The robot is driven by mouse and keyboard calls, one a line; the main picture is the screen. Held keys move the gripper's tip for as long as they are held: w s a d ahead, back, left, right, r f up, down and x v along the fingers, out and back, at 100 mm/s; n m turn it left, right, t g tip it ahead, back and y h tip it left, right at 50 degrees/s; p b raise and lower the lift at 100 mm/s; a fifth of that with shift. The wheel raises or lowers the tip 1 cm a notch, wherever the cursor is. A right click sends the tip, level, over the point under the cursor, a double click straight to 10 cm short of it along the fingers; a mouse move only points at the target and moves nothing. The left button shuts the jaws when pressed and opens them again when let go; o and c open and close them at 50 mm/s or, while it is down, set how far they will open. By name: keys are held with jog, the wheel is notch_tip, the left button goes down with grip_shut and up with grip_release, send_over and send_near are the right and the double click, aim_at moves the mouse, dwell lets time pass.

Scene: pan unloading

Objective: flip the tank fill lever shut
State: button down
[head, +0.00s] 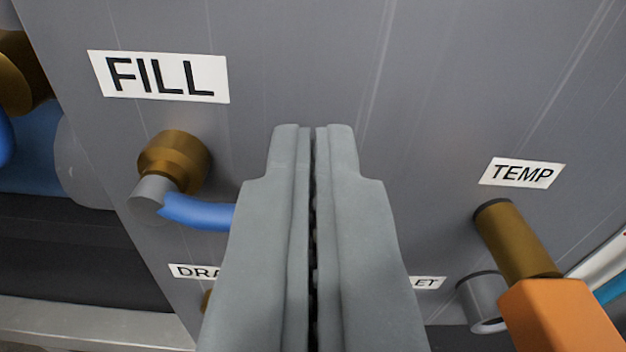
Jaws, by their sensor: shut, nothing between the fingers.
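The fill lever (195,213) is a blue handle on a grey hub, in front of a brass fitting (174,158) below the FILL label (160,77) at the left of the grey panel. The handle points right, close to horizontal. Its right end is hidden behind my gripper (313,130). My gripper is shut and empty, pointing at the panel in the middle of the view. Its left finger overlaps the lever's end in the picture; I cannot tell whether they touch.
A TEMP label (519,173) sits at right above a brass stem (516,240) with an orange block (560,318). A grey pipe end (483,302) is beside it. Two lower labels are partly hidden by my gripper. Another brass fitting (20,75) and blue parts show at far left.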

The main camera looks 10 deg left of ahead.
jog(key=r+v, duration=0.1)
jog(key=v, duration=0.9)
jog(key=shift+s, duration=0.15)
